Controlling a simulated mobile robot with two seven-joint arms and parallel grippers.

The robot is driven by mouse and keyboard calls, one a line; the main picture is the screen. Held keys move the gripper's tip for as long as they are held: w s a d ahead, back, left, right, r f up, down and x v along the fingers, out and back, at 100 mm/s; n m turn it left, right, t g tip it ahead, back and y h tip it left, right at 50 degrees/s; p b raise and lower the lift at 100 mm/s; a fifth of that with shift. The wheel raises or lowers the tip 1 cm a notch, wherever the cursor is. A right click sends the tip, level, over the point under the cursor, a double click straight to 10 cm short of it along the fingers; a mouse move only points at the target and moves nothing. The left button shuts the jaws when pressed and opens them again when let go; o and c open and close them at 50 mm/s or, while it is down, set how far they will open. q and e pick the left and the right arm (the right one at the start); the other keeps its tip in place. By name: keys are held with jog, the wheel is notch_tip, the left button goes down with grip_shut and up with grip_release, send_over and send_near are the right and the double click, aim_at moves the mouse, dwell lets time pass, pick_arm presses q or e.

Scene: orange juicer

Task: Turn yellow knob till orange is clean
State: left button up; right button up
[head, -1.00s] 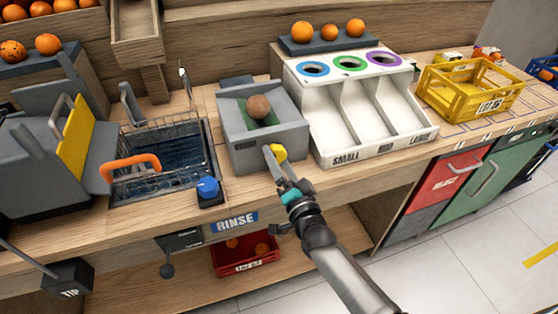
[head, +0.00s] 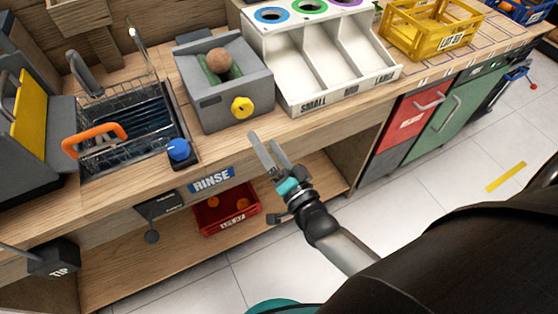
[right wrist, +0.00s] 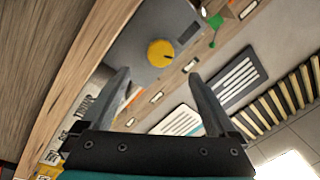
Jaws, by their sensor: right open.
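The yellow knob (head: 242,107) is on the front face of a grey box (head: 209,110) on the counter. It also shows in the right wrist view (right wrist: 160,53), ahead of the fingers and between their lines. A dull brown orange (head: 218,60) rests in the open top of the box, over a green part. My right gripper (head: 268,150) is open and empty, in front of the counter edge, below and apart from the knob. Its two fingers (right wrist: 160,95) stand wide apart in the right wrist view. My left gripper is not in view.
A blue knob (head: 178,149) and a sink basket with an orange handle (head: 95,137) lie left of the box. A white sorting rack (head: 318,70) stands close on its right. A red crate (head: 227,209) sits on the lower shelf. Space before the counter is free.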

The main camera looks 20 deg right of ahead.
jog(key=shift+s+d+f, duration=0.1)
jog(key=shift+s+f, duration=0.05)
jog(key=shift+s, duration=1.15)
jog(key=shift+s+d+f, duration=0.1)
jog(key=shift+s, duration=1.2)
jog(key=n+g+h+p, duration=0.1)
jog(key=n+p, duration=0.1)
jog(key=n, duration=0.8)
send_near(244, 112)
jog(key=w, duration=0.8)
jog(key=shift+w, duration=0.3)
jog(key=shift+c, duration=0.4)
jog(key=c, duration=1.3)
